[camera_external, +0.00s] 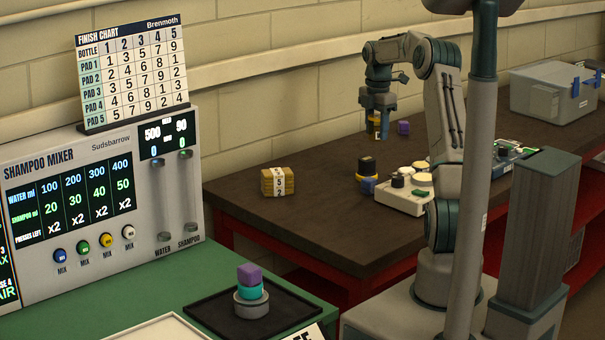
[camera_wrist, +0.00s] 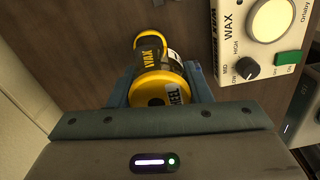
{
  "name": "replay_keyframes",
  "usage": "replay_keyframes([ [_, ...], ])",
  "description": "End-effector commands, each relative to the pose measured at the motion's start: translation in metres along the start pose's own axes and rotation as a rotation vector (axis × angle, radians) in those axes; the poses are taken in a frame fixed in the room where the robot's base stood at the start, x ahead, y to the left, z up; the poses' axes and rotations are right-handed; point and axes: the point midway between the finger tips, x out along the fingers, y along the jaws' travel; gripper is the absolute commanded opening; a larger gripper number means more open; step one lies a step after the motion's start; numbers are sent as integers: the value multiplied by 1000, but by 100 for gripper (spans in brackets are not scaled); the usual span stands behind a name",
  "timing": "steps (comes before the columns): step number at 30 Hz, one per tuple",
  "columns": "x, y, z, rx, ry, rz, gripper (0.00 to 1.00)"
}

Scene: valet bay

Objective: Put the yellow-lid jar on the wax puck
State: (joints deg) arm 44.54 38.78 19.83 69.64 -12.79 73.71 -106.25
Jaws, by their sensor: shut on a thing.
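My gripper (camera_external: 377,112) is shut on the yellow-lid jar (camera_external: 377,128) near the wall side of the dark table. In the wrist view the jar's yellow lid (camera_wrist: 153,88) sits between the jaws, with a white label reading "HEEL" beside it. Just past it is a black surface marked "WAX" (camera_wrist: 151,57) with a yellow rim; I cannot tell whether this is the jar's lower part or a separate thing under it. A black and yellow piece (camera_external: 366,167) stands left of the white console. I cannot tell for certain which thing is the wax puck.
The white wax console (camera_external: 400,200) with knob and pale pads is close by; it fills the upper right of the wrist view (camera_wrist: 262,55).

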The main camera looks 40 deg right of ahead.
Motion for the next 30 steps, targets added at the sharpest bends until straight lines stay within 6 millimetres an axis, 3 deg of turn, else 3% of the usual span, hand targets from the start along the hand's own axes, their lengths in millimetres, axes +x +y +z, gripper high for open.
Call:
replay_keyframes([
  [6,14,19,-16,1,1,0,22],
  [15,50,19,-17,1,1,-2,22],
  [28,59,20,-16,1,0,1,22],
  [29,59,20,-16,1,0,1,47],
  [30,58,20,-16,1,0,1,58],
])
